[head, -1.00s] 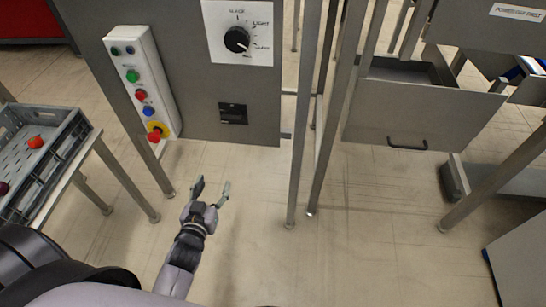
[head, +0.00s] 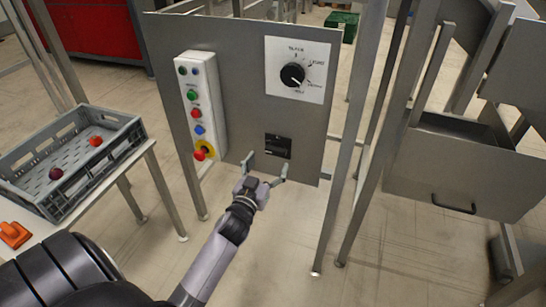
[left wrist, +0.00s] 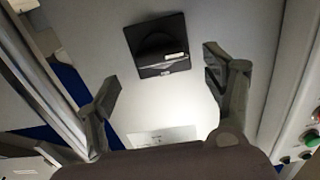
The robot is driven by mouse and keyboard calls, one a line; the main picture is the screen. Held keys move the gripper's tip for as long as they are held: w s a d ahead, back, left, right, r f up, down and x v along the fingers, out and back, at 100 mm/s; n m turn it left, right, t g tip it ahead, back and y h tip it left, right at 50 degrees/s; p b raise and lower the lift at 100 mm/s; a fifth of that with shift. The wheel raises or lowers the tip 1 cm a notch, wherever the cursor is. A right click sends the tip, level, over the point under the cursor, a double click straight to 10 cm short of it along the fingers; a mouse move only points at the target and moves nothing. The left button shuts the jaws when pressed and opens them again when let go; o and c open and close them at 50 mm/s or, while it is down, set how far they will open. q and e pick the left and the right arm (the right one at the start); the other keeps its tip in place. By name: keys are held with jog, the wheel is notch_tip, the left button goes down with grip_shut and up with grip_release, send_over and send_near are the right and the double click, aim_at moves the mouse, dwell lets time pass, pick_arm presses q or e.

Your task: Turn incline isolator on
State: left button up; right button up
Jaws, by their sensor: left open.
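A grey control panel (head: 232,95) stands ahead of me in the head view. A small black square fitting (head: 278,146) is low on its face; I cannot tell if it is the isolator, and its setting is too small to read. In the left wrist view this black fitting (left wrist: 158,45) has a raised dark middle and a pale label. A black rotary knob (head: 292,75) sits on a white plate higher up. My left gripper (head: 266,170) is open and empty, just below the fitting in the head view. In the left wrist view its fingers (left wrist: 162,72) are spread wide. My right gripper is not in view.
A button box (head: 202,105) with several coloured buttons and a red emergency stop is left of the fitting. A grey crate (head: 75,158) with fruit stands at left, near an orange object (head: 14,234). A metal drawer (head: 455,178) and frame legs are at right.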

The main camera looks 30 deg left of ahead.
aim_at(274, 153)
pick_arm(q)
jog(key=x, duration=0.4)
jog(key=shift+d, duration=0.1)
jog(key=shift+w, duration=0.25)
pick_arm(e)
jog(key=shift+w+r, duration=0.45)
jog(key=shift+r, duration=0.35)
pick_arm(q)
jog(key=c, duration=1.2)
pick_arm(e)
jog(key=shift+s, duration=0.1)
pick_arm(q)
jog(key=shift+o, duration=0.2)
